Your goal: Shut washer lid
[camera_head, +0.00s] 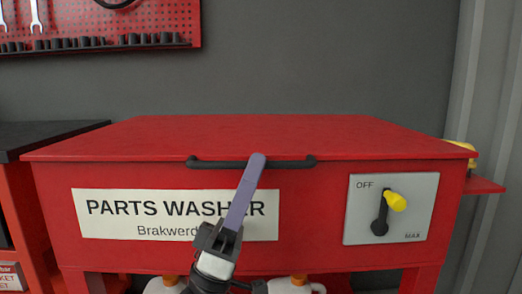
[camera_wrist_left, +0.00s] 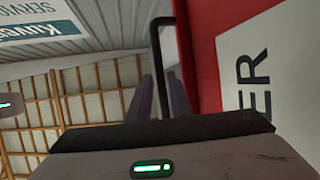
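The red parts washer (camera_head: 315,195) fills the middle of the head view. Its lid (camera_head: 270,135) lies flat on the body, with no gap visible along the front edge. A black bar handle (camera_head: 300,162) runs along that edge. My left gripper (camera_head: 257,158) reaches up from below, one purple finger crossing in front of the handle. In the left wrist view the handle (camera_wrist_left: 155,45) passes between the two purple fingers (camera_wrist_left: 163,90), which stand slightly apart. Whether they touch the bar is hard to tell. My right gripper's fingers are not in view.
A panel with a yellow-tipped lever (camera_head: 395,200) is on the washer's front right. A red cabinet with a black top (camera_head: 50,135) stands at left. A red pegboard (camera_head: 120,25) with tools hangs behind. White containers (camera_head: 290,285) sit below the washer.

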